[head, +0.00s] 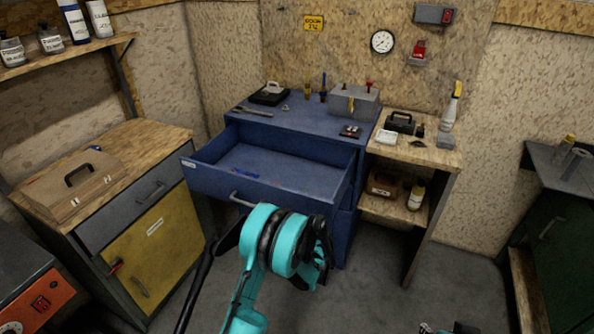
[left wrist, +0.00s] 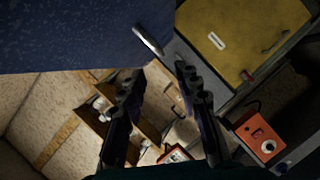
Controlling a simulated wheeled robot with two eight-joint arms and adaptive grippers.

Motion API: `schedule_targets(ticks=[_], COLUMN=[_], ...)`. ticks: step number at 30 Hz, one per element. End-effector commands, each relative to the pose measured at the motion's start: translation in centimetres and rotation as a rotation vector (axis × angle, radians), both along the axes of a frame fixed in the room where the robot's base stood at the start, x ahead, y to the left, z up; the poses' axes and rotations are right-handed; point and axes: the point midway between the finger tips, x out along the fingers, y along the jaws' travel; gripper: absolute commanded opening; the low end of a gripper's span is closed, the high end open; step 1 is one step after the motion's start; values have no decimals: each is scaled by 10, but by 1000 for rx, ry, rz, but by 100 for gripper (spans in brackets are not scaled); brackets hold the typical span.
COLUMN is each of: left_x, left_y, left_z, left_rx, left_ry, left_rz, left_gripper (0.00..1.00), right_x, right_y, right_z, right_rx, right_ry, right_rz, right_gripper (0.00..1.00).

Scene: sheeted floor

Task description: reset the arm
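My left arm, teal with black joints, rises from the bottom middle of the head view in front of the blue workbench (head: 345,225). Its bent joint hides part of the bench front. My left gripper (left wrist: 160,70) shows in the left wrist view with its two dark fingers apart and nothing between them. The blue drawer (head: 265,190) is pulled out, and a few small blue and red items lie in it. Its metal handle (left wrist: 148,40) is close to the fingertips in the left wrist view; I see no contact.
A cabinet with a yellow door (head: 155,245) stands left, with a toolbox (head: 85,185) on top. An orange device (head: 38,305) is at lower left. A wooden shelf unit (head: 410,150) and a dark green cabinet (head: 560,215) stand right. Grey floor (head: 450,285) is clear between.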

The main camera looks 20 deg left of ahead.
Motion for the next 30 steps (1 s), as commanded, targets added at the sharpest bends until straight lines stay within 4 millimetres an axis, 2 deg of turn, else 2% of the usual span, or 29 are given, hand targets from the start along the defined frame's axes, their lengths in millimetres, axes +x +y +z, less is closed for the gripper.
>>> schedule_targets(ticks=[4, 5, 7, 8, 11, 12, 15, 18, 19, 21, 24, 26, 29, 30], left_x=[3, 5, 13, 17, 35, 41, 49, 46, 42, 31, 5, -16, -58, -77], left_y=[0, -1, -3, -4, -18, -27, -59, -97, -109, -137, -174, -193, -215, -220], left_z=[8, 14, 40, 55, 122, 152, 219, 267, 277, 294, 301, 295, 272, 259], left_rx=[10, 19, 55, 77, 175, 221, 333, 427, 451, 502, 558, 579, 596, 594], left_ry=[-9, -15, -41, -57, -113, -133, -158, -144, -131, -87, 12, 90, 253, 328], left_rz=[-15, -26, -73, -102, -246, -319, -517, -718, -778, -916, -1105, -1210, -1365, -1419], left_gripper=[33, 33, 33, 33, 33, 33, 33, 33, 33, 33, 33, 33, 33, 33], right_x=[0, 0, 0, 0, 0, 0, 0, 0, 0, 0, 0, 0, 0, 0], right_y=[0, 0, 0, 0, 0, 0, 0, 0, 0, 0, 0, 0, 0, 0], right_z=[0, 0, 0, 0, 0, 0, 0, 0, 0, 0, 0, 0, 0, 0], right_rx=[0, 0, 0, 0, 0, 0, 0, 0, 0, 0, 0, 0, 0, 0], right_ry=[0, 0, 0, 0, 0, 0, 0, 0, 0, 0, 0, 0, 0, 0], right_rz=[0, 0, 0, 0, 0, 0, 0, 0, 0, 0, 0, 0, 0, 0], right_gripper=[40, 40, 40, 40, 40, 40, 40, 40, 40, 40, 40, 40, 40, 40])
